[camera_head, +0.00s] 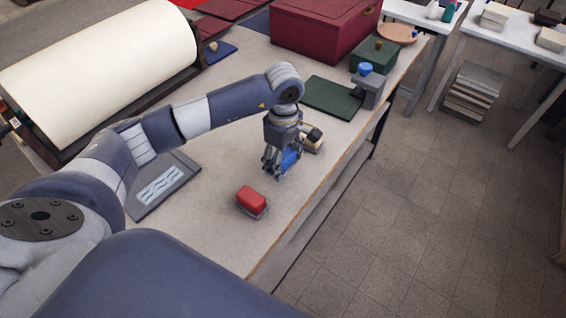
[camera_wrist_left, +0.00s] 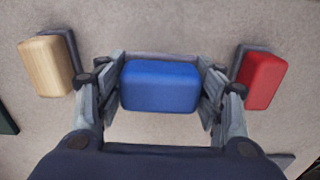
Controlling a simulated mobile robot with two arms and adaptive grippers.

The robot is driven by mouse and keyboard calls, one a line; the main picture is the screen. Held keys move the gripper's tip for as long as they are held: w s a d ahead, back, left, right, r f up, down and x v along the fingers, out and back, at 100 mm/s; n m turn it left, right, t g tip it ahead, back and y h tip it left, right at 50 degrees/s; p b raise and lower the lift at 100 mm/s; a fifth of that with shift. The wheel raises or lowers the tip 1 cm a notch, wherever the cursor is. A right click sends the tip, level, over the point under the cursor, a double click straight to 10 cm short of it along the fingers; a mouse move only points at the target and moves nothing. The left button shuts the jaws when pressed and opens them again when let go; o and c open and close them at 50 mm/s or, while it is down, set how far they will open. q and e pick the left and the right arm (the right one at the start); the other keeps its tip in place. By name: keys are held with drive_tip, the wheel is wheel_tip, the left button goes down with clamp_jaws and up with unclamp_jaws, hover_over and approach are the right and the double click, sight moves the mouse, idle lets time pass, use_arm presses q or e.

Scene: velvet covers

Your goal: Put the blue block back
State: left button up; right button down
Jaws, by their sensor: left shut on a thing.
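The blue block (camera_wrist_left: 160,86) is between the two fingers of my left gripper (camera_wrist_left: 162,90) in the left wrist view, and the fingers are shut on it. In the head view the left gripper (camera_head: 283,168) points down over the table with the blue block (camera_head: 290,161) partly hidden by its fingers. A red block (camera_head: 251,199) on a dark grey base lies in front of the gripper, and it also shows in the left wrist view (camera_wrist_left: 262,79). A pale wooden block (camera_wrist_left: 46,66) with a dark grey base lies on the opposite side. My right gripper is not in view.
A grey tray (camera_head: 185,171) with pale strips lies left of the gripper. A dark green mat (camera_head: 322,98), a grey stand with a blue knob (camera_head: 366,69) and a maroon box (camera_head: 318,32) are behind. The table's right edge is close.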

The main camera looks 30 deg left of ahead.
sight(283, 169)
use_arm(q)
drive_tip(key=shift+f+p, duration=0.4)
drive_tip(key=shift+f, duration=0.1)
wheel_tip(283, 169, down, 2)
drive_tip(key=shift+f+p, duration=0.1)
drive_tip(key=shift+p, duration=0.5)
drive_tip(key=shift+f, duration=0.15)
drive_tip(key=shift+f+b, duration=0.2)
drive_tip(key=shift+b, duration=0.15)
drive_tip(key=o, duration=1)
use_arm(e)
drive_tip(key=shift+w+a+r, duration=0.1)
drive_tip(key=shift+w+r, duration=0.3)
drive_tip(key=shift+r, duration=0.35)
use_arm(q)
drive_tip(key=shift+r, duration=0.1)
